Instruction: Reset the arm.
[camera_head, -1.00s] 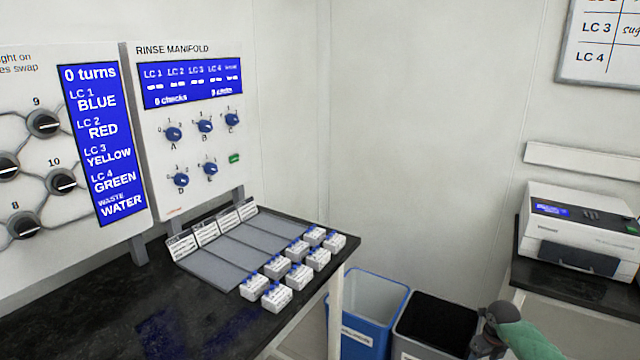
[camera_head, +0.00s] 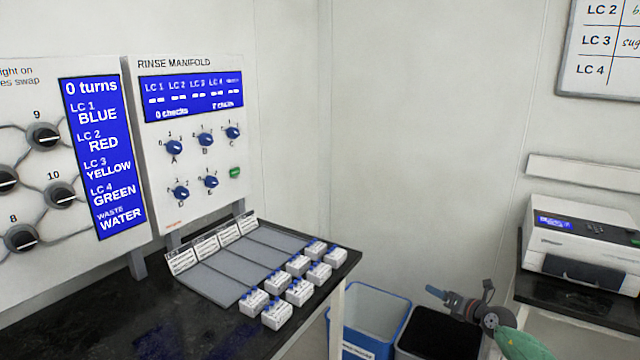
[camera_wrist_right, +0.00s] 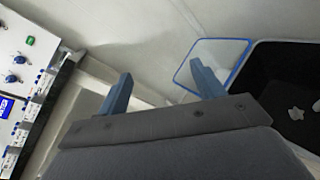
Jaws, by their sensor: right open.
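My right gripper (camera_head: 436,292) is at the lower right of the head view, over the black bin and pointing left. Its green forearm comes in from the bottom edge. In the right wrist view its two blue fingers (camera_wrist_right: 162,88) stand wide apart with nothing between them. The gripper is open and empty, apart from the bench and its boxes. My left arm and gripper are not in view.
A black bench (camera_head: 95,315) holds a grey sectioned tray (camera_head: 225,272) and several white boxes (camera_head: 297,290). A rinse manifold panel (camera_head: 200,215) stands behind. A blue bin (camera_head: 372,310) and black bin (camera_head: 430,345) are below my gripper. A white printer-like device (camera_head: 585,240) is at right.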

